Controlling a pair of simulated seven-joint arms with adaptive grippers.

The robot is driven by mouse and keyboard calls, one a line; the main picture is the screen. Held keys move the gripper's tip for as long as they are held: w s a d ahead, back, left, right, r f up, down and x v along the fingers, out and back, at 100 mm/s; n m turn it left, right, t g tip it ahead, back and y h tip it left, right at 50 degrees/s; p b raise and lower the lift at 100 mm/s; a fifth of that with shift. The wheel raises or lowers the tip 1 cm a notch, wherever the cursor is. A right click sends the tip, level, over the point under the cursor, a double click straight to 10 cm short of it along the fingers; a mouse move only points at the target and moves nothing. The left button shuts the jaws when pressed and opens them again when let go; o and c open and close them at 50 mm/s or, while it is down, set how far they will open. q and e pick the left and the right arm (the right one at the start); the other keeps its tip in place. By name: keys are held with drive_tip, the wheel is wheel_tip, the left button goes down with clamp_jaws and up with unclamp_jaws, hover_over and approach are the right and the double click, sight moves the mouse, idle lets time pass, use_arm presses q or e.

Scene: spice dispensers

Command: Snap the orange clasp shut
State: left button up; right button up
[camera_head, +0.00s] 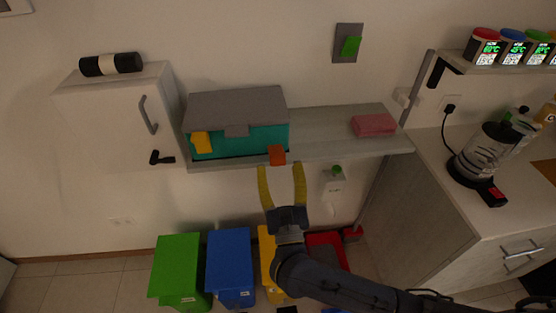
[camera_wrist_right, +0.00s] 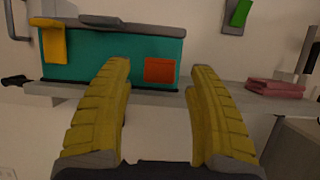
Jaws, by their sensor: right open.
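The orange clasp (camera_head: 277,155) hangs at the lower front right of a teal box (camera_head: 240,139) with a grey lid (camera_head: 235,104). In the right wrist view the orange clasp (camera_wrist_right: 159,70) shows between and beyond my fingers, against the teal front (camera_wrist_right: 90,66). A yellow clasp (camera_head: 201,142) is on the box's left front. My right gripper (camera_head: 281,168) is open and empty, its yellow fingers pointing up at the shelf, one on either side of the clasp as seen; contact does not show. It also fills the lower right wrist view (camera_wrist_right: 158,75). My left gripper is not in view.
The box stands on a grey shelf (camera_head: 330,141) with a folded pink cloth (camera_head: 373,125) to the right. A white cabinet (camera_head: 115,115) adjoins it at left. Colored bins, including a blue one (camera_head: 230,265), stand below. The shelf between box and cloth is clear.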

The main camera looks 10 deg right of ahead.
sight(276, 155)
drive_tip(key=shift+x, duration=1.35)
drive_tip(key=shift+c, duration=0.5)
